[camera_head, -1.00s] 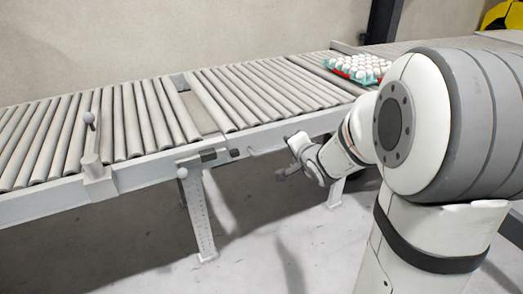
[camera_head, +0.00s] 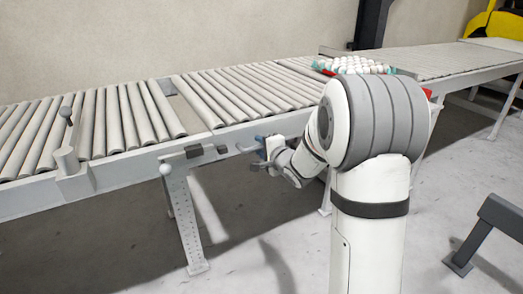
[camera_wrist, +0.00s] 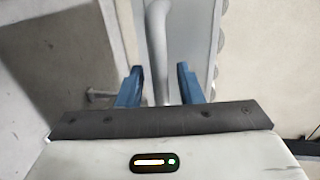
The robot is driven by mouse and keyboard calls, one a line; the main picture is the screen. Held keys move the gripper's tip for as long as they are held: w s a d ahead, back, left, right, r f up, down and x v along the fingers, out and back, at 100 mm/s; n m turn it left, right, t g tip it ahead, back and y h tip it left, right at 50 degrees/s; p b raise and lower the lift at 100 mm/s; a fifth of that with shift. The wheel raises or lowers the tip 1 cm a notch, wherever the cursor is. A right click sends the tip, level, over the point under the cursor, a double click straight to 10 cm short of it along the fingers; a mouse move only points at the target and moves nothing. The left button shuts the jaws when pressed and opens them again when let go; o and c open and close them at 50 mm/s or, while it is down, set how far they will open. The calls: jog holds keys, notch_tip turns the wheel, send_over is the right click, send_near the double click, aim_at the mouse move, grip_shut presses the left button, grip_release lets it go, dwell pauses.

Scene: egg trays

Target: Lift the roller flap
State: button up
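The roller flap (camera_head: 245,96) is the section of grey rollers right of the narrow gap in the conveyor. It lies level with the rest. A thin grey handle (camera_head: 243,149) sticks out from its front side rail. My gripper (camera_head: 257,151) is at this handle, in front of the rail. In the wrist view, the blue fingers of my gripper (camera_wrist: 159,86) are apart, and the pale handle bar (camera_wrist: 158,40) runs between them. Clear space shows between bar and fingers, and they do not look closed on it.
A tray of white eggs (camera_head: 355,65) sits on the conveyor's far right part, partly behind my arm. A lever (camera_head: 66,130) stands on the left rail. A support leg (camera_head: 187,220) stands below the rail. A dark frame (camera_head: 490,225) is on the floor at right.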

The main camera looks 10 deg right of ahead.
grip_shut()
dwell(0.4)
